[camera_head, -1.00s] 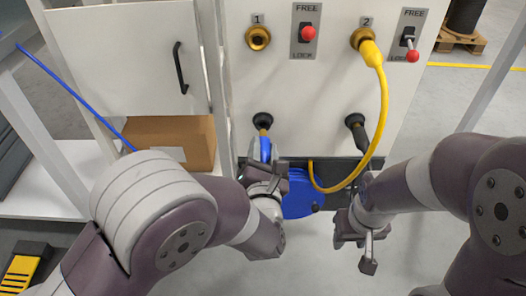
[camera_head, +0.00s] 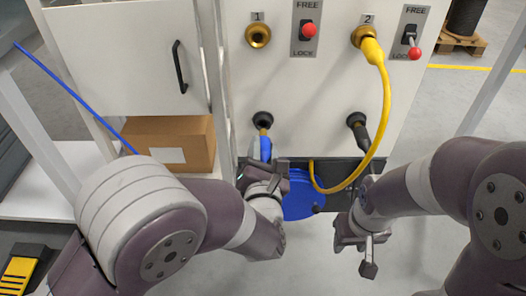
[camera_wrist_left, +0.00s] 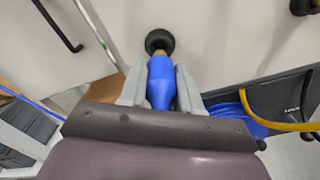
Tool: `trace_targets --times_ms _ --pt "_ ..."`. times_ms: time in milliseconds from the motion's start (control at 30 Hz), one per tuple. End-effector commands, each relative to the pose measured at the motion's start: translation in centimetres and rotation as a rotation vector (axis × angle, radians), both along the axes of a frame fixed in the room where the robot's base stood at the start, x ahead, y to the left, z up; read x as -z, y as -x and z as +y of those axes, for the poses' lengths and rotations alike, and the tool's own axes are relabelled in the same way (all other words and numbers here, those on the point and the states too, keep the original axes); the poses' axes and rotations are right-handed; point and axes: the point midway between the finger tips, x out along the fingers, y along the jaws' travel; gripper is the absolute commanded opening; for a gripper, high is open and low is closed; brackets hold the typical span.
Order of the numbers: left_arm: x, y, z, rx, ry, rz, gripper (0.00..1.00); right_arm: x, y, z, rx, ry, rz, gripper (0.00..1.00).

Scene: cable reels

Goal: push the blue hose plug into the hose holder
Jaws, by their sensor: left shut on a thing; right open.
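The blue hose plug (camera_head: 265,148) has a brass tip and is held between the grey fingers of my left gripper (camera_head: 265,162). In the left wrist view the plug (camera_wrist_left: 161,84) points at the black round hose holder (camera_wrist_left: 159,41). The brass tip (camera_wrist_left: 159,54) meets the holder's lower edge in the picture; how deep it sits cannot be told. In the head view this hose holder (camera_head: 263,119) is the left one on the white panel, below socket 1 (camera_head: 258,36). My right gripper (camera_head: 366,243) is open and empty, low in front of the panel.
A yellow hose (camera_head: 386,95) hangs from socket 2 and loops down beside the right black holder (camera_head: 357,121). A blue hose reel (camera_head: 302,196) sits below the panel. Two red-knobbed levers (camera_head: 308,31) are above. A cardboard box (camera_head: 172,143) stands on the left shelf.

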Motion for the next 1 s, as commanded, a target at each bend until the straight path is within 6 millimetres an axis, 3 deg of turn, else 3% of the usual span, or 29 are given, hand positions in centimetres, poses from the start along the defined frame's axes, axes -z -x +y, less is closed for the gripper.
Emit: trace_targets --times_ms 1000 --pt "-0.08 -0.01 0.00 0.000 0.000 -0.001 0.00 0.72 -0.01 0.00 0.000 0.000 0.000 0.43"
